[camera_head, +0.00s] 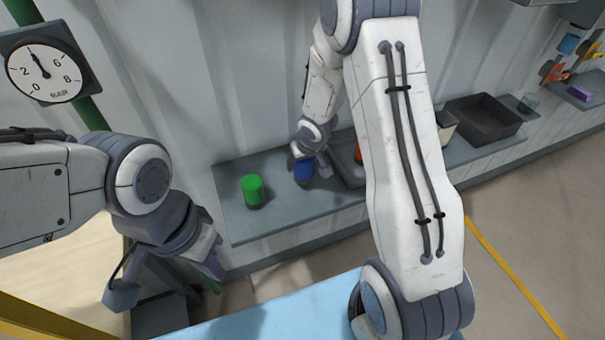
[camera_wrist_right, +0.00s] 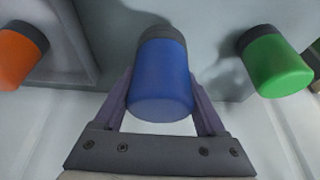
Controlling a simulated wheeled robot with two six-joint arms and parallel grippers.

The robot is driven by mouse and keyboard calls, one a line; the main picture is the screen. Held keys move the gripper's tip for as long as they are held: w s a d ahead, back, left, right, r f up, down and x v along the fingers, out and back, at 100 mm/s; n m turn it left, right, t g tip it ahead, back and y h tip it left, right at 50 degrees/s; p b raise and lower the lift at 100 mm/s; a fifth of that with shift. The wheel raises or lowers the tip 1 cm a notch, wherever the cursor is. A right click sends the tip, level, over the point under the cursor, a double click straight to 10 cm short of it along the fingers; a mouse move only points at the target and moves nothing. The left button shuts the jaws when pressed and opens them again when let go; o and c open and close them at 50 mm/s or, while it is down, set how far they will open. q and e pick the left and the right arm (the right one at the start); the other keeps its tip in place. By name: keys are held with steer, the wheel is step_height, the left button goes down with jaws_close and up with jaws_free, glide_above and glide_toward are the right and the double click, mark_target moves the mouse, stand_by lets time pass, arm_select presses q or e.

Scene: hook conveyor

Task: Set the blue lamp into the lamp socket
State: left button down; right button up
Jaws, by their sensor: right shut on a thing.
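The blue lamp (camera_head: 304,171) is between the fingers of my right gripper (camera_head: 312,168), over the grey shelf. In the right wrist view the blue lamp (camera_wrist_right: 162,82) has a dark grey base at its far end, and the fingers of my right gripper (camera_wrist_right: 160,105) close on its sides. I cannot tell whether its base touches the shelf. No lamp socket can be made out; the lamp and gripper cover the spot under them. My left gripper (camera_head: 166,285) hangs at the lower left with its fingers apart, empty, far from the lamp.
A green lamp (camera_head: 253,190) stands on the shelf (camera_head: 245,228) left of the blue one. An orange lamp (camera_wrist_right: 20,56) is on the other side, in a dark tray (camera_head: 347,176). A black bin (camera_head: 484,122) stands farther right. A gauge (camera_head: 44,72) hangs upper left.

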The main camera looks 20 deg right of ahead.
mark_target(303, 172)
step_height(303, 172, down, 4)
steer(key=b, duration=0.3)
steer(key=shift+b, duration=0.3)
steer(key=shift+r, duration=0.1)
steer(key=o, duration=1)
steer(key=shift+f, duration=0.25)
steer(key=o, duration=0.4)
steer(key=shift+r, duration=0.1)
